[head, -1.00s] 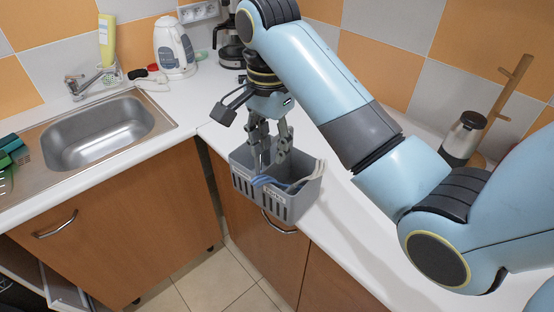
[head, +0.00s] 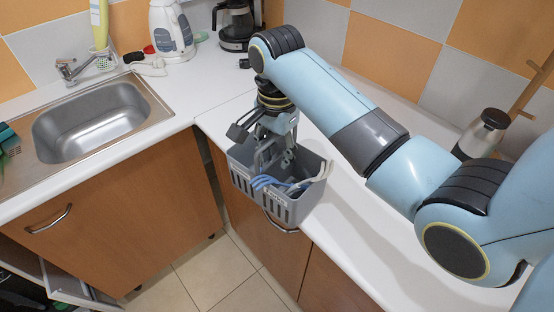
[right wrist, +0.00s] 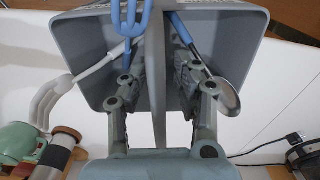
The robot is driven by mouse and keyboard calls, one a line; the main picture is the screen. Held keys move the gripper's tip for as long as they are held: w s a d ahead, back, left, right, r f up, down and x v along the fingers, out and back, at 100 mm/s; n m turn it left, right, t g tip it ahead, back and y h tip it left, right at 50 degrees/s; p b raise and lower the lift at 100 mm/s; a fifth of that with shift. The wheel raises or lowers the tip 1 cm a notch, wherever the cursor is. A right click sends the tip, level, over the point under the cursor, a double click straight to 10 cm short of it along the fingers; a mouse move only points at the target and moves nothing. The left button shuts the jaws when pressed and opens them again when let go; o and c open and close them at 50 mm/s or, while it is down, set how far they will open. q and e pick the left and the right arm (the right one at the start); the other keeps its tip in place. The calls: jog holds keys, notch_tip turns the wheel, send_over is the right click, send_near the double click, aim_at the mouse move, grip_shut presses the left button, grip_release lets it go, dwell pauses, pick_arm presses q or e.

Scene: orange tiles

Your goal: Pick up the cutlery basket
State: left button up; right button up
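The grey cutlery basket (head: 290,208) stands at the front edge of the white counter in the head view, with blue- and white-handled cutlery in it. It also shows in the right wrist view (right wrist: 95,60). My right gripper (head: 274,160) points down into the basket from above. In the right wrist view its two fingers (right wrist: 162,78) stand apart, one on each side of the basket's thin grey middle divider or handle (right wrist: 156,85). Gaps show between the fingers and that part, so the gripper is open around it. My left gripper is not in view.
A steel sink (head: 92,122) lies to the left. A white kettle (head: 171,32) and a coffee maker (head: 236,22) stand at the back. A steel-and-black canister (head: 482,135) stands at the right. The counter (head: 225,108) behind the basket is clear.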

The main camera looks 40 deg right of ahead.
aim_at(277, 165)
jog(key=shift+f, duration=1.1)
grip_shut()
